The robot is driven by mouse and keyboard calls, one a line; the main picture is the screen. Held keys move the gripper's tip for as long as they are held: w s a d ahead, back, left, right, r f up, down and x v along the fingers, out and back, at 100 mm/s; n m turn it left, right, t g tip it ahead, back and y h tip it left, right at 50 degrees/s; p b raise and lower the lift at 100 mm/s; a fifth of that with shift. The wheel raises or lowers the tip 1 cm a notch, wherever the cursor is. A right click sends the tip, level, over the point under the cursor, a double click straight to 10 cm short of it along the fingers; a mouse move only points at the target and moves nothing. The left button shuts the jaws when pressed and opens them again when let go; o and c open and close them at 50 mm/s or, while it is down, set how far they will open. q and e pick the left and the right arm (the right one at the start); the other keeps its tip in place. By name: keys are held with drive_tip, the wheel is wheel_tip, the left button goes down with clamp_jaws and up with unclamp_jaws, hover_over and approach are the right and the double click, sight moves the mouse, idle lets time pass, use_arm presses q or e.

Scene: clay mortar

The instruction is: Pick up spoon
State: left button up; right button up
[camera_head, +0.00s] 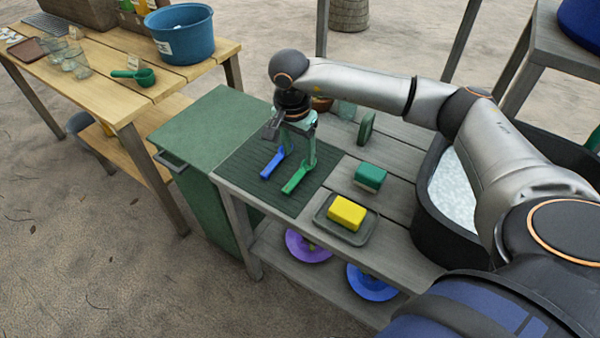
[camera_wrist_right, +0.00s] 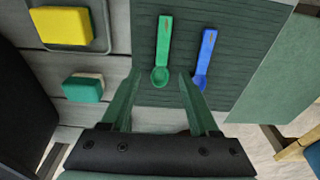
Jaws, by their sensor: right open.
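A green spoon (camera_head: 294,179) and a blue spoon (camera_head: 272,163) lie side by side on a dark ribbed mat (camera_head: 258,187) on the grey bench. The right wrist view also shows the green spoon (camera_wrist_right: 164,42) and, to its right, the blue spoon (camera_wrist_right: 206,50). My right gripper (camera_head: 299,155) is over the mat, pointing down, with its green fingers apart. In the right wrist view, my right gripper (camera_wrist_right: 160,73) is open, and the green spoon's bowl appears between the fingertips. The spoon looks free of the fingers. My left gripper does not show.
A yellow sponge (camera_head: 347,212) sits on a small tray (camera_head: 330,230), with a green sponge (camera_head: 370,176) behind it. A dark tub (camera_head: 430,208) is at right. A green cabinet (camera_head: 203,125) and wooden table (camera_head: 120,92) stand left.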

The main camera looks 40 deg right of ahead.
sight(300, 173)
drive_tip(key=f, duration=0.7)
drive_tip(key=shift+w+d+f, duration=0.25)
drive_tip(key=shift+w+d, duration=0.1)
drive_tip(key=shift+c, duration=0.3)
clamp_jaws()
